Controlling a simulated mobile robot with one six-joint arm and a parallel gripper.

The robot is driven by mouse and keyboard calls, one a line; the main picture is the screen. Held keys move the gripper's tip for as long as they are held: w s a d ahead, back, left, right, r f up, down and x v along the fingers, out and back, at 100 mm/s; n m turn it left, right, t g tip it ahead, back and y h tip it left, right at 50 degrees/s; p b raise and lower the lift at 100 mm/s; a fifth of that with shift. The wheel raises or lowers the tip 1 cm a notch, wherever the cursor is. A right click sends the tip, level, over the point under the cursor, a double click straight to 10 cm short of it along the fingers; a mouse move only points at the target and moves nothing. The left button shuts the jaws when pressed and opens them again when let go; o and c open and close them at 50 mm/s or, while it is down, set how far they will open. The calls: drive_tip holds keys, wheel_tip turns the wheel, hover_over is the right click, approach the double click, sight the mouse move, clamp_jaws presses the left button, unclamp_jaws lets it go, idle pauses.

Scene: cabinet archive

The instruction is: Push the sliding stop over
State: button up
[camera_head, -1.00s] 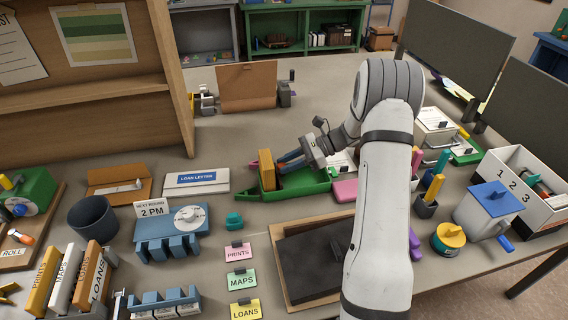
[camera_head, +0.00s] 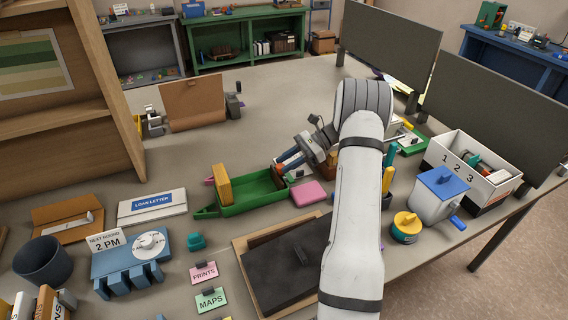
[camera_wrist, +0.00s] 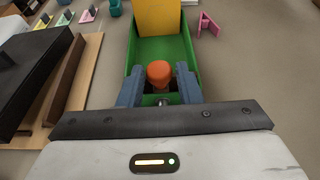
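A long green tray (camera_head: 245,202) lies on the table, with an upright yellow block (camera_head: 223,185) near its left end. In the wrist view the tray (camera_wrist: 186,55) runs away from me, with the yellow block (camera_wrist: 160,17) at its far part. An orange knob (camera_wrist: 159,72) stands at the tray's near end. I cannot tell which part is the sliding stop. My gripper (camera_head: 281,166) is at the tray's right end, apart from the yellow block. In the wrist view its blue fingers (camera_wrist: 159,88) are spread on either side of the knob, with small gaps seeming to show.
A pink block (camera_head: 308,195) lies just beside the tray. A dark slab on a wooden board (camera_head: 290,265) lies in front. A blue dial stand (camera_head: 128,262) and a white letter box (camera_head: 152,205) stand left. The table behind the tray is mostly clear.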

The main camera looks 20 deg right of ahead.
drive_tip(key=o, duration=0.3)
drive_tip(key=shift+a, duration=0.1)
drive_tip(key=shift+f, duration=0.1)
drive_tip(key=b+v, duration=0.1)
drive_tip(key=v, duration=0.7)
drive_tip(key=shift+a, duration=0.1)
